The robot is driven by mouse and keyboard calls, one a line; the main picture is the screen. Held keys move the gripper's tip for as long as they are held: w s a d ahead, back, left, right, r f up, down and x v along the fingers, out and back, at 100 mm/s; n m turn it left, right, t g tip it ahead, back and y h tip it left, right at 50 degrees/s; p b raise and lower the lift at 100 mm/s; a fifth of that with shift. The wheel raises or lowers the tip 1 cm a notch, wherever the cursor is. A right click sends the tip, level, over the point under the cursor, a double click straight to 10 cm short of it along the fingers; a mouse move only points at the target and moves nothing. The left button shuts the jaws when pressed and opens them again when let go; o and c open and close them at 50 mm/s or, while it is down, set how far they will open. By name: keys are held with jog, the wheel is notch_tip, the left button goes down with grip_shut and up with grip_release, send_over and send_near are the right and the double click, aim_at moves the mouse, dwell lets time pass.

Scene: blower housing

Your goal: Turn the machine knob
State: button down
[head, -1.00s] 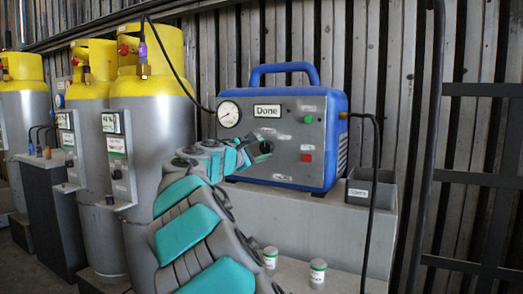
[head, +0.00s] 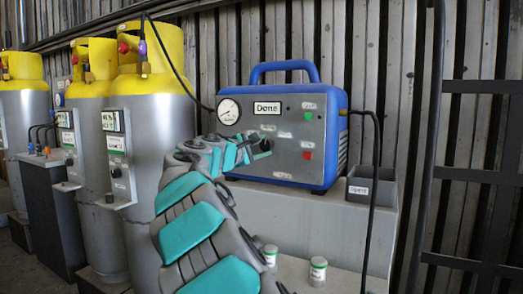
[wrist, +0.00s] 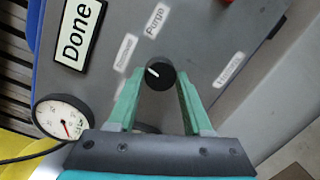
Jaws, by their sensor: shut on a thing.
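The machine (head: 333,125) is a blue-cased box with a grey front panel, and its display (head: 267,108) reads "Done". The black round knob (wrist: 160,72) sits on that panel, its white mark pointing to the upper left in the wrist view. My gripper (wrist: 160,80) has its two green fingers on either side of the knob and is shut on it. In the head view my gripper (head: 258,150) reaches the panel from the left, and the knob (head: 266,144) is partly hidden. Labels "Purge" (wrist: 157,18) and others lie around the knob.
A pressure gauge (head: 228,111), a green button (head: 308,116) and a red button (head: 307,155) are on the panel. A small grey bin (head: 371,190) stands to the right. Yellow-topped cylinders (head: 160,120) stand left. A black hose hangs at the right.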

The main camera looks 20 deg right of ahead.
jog(key=m+b, duration=0.2)
jog(key=m, duration=0.2)
jog(key=shift+f+b, duration=0.15)
jog(key=shift+b, duration=0.2)
jog(key=m+y+b, duration=0.1)
jog(key=m+b, duration=0.1)
jog(key=m, duration=0.1)
jog(key=shift+s+d+m+b, duration=0.1)
jog(key=shift+m+b, duration=0.65)
jog(key=shift+m, duration=0.35)
jog(key=shift+c, duration=1.6)
grip_release()
jog(key=shift+r, duration=0.2)
